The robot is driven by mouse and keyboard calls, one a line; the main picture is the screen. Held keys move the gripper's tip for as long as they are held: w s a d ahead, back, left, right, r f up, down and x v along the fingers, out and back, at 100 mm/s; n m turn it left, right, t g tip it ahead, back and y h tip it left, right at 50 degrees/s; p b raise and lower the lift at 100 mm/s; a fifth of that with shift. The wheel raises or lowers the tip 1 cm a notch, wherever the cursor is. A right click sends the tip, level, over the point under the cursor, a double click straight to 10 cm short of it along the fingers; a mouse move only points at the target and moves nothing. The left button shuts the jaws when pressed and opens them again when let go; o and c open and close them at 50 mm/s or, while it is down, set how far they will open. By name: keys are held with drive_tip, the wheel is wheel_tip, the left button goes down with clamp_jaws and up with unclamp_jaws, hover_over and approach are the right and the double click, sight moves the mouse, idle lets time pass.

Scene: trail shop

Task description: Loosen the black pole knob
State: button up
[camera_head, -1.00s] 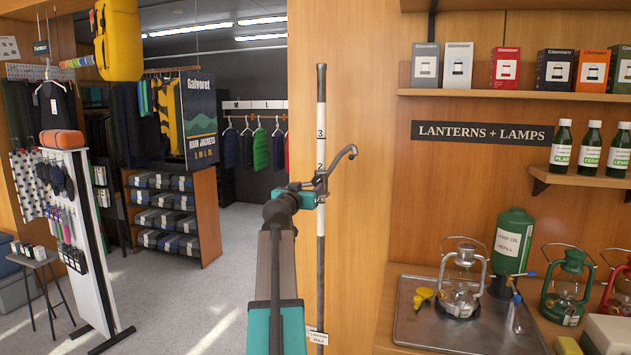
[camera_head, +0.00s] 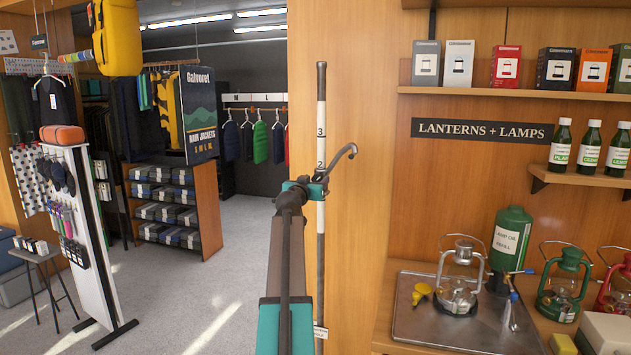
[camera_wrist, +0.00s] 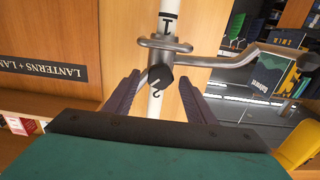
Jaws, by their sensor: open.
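The black pole knob (camera_wrist: 160,76) shows in the wrist view, on a metal clamp around a white pole (camera_wrist: 170,7). In the head view the pole (camera_head: 321,115) stands upright with number marks, and my arm hides the knob. A curved metal hook arm (camera_head: 345,155) juts from the clamp; it also shows in the wrist view (camera_wrist: 240,62). My gripper (camera_wrist: 159,84) is open, with one dark finger on each side of the knob. I cannot tell whether the fingers touch it. In the head view my gripper (camera_head: 312,188) is at the pole's clamp.
A wooden wall panel stands behind the pole. To the right, a metal tray (camera_head: 415,325) on the counter holds a lantern (camera_head: 458,290) and a yellow funnel-like piece (camera_head: 421,292). Boxes and bottles stand on shelves above. Open carpet and clothing racks lie to the left.

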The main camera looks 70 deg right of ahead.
drive_tip(key=c, duration=1)
drive_tip(key=shift+f+n+b, duration=0.1)
drive_tip(key=shift+n+b, duration=0.3)
drive_tip(key=n+b, duration=0.2)
drive_tip(key=n, duration=0.1)
drive_tip(key=n+b, duration=0.1)
drive_tip(key=n, duration=0.3)
drive_tip(key=shift+w+n, duration=0.1)
drive_tip(key=shift+n, duration=0.3)
drive_tip(key=n, duration=0.5)
drive_tip(key=n+p, duration=0.1)
drive_tip(key=n, duration=0.3)
drive_tip(key=shift+w+f+p, duration=0.1)
drive_tip(key=shift+p, duration=0.3)
drive_tip(key=shift+n, duration=0.3)
